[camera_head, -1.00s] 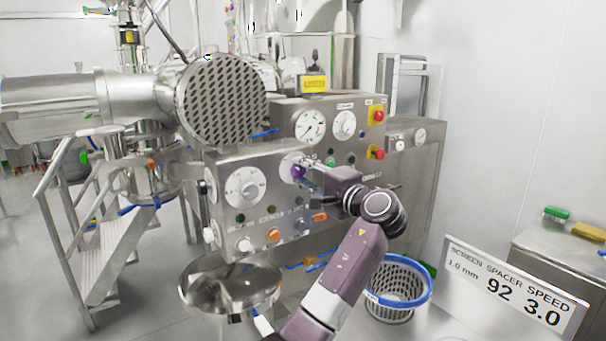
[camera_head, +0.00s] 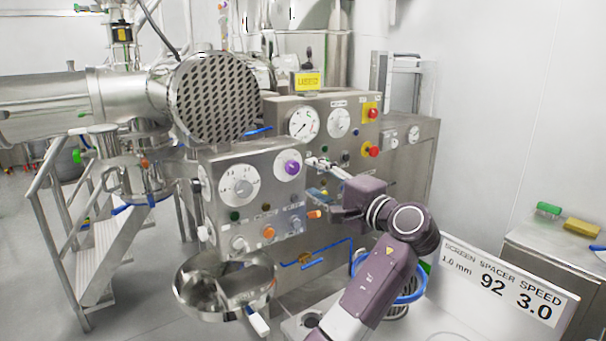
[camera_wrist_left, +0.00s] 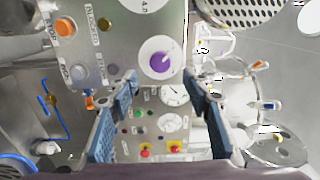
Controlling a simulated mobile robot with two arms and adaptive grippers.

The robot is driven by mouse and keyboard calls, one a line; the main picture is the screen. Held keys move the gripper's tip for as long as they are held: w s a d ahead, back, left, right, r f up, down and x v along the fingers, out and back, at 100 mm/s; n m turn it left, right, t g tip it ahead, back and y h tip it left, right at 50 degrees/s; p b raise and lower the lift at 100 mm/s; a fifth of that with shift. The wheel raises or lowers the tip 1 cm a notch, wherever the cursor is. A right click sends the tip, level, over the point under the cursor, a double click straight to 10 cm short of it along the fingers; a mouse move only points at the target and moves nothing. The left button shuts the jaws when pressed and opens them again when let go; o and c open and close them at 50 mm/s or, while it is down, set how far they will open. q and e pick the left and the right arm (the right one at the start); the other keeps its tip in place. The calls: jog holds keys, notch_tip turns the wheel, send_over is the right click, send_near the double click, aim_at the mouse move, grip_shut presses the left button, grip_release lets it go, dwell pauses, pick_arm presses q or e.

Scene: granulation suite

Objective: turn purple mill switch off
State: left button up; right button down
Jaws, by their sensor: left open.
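The purple mill switch (camera_head: 292,168) is a round purple knob on a white dial at the upper right of the steel control box's front face (camera_head: 262,200). It also shows in the left wrist view (camera_wrist_left: 160,65), uncovered, with a pale pointer line slanting toward the upper right. My left gripper (camera_head: 317,177) is just right of the knob in the head view, open and empty, apart from it. In the left wrist view its two blue-grey fingers (camera_wrist_left: 163,85) are spread, with the knob in line with the gap between them. My right gripper is not in view.
A larger white dial (camera_head: 238,186) sits left of the knob, with an orange button (camera_head: 268,232) below. Behind stands a panel with gauges (camera_head: 303,122) and red buttons (camera_head: 373,151). A steel bowl (camera_head: 222,300) is below. A sign (camera_head: 505,290) stands at right.

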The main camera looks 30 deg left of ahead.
pick_arm(q)
jog(key=shift+v, duration=2.15)
